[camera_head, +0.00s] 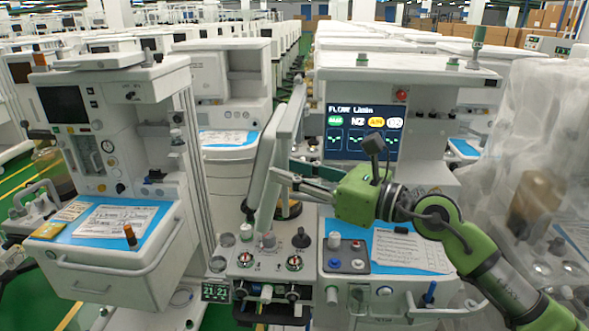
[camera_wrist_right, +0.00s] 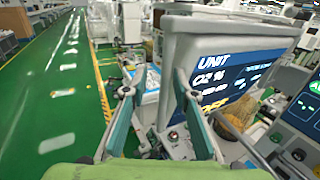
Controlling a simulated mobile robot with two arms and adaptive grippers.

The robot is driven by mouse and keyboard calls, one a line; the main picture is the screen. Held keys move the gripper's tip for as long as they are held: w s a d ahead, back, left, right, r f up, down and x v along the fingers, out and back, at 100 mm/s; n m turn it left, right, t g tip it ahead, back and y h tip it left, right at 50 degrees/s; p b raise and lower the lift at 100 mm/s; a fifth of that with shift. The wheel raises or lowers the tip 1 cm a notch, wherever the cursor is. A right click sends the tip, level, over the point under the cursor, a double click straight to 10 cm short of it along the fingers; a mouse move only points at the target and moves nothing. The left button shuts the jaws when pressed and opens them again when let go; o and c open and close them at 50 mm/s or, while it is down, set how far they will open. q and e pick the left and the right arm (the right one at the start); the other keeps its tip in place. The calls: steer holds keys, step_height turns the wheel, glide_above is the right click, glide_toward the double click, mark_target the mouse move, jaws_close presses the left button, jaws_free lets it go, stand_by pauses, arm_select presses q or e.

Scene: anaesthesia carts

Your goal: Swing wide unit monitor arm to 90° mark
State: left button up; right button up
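The wide unit (camera_head: 450,85) is the white cart on the right with a blue FLOW L/min screen. Its swing monitor (camera_head: 264,165) is seen nearly edge-on at the cart's left side in the head view. In the right wrist view, the monitor (camera_wrist_right: 235,70) shows its lit UNIT screen and a pale frame edge. My right gripper (camera_head: 283,185) reaches left to the monitor. Its fingers (camera_wrist_right: 158,108) are apart, with the monitor's edge between them, nearer the right finger. I cannot tell whether they touch. I cannot make out the 90° mark. My left gripper is out of view.
Another cart (camera_head: 118,255) stands on the left, with a narrow gap between. Knobs and gauges (camera_head: 268,259) lie below the monitor. A plastic-covered unit (camera_head: 545,170) stands at far right. Green open floor (camera_wrist_right: 50,90) shows in the wrist view.

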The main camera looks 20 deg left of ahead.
steer(key=shift+d+r, duration=0.1)
steer(key=shift+r, duration=0.05)
steer(key=shift+d, duration=0.1)
steer(key=shift+w+d, duration=0.1)
steer(key=shift+d, duration=0.2)
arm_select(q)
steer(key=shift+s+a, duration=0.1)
arm_select(e)
steer(key=v, duration=1.1)
steer(key=shift+s, duration=0.3)
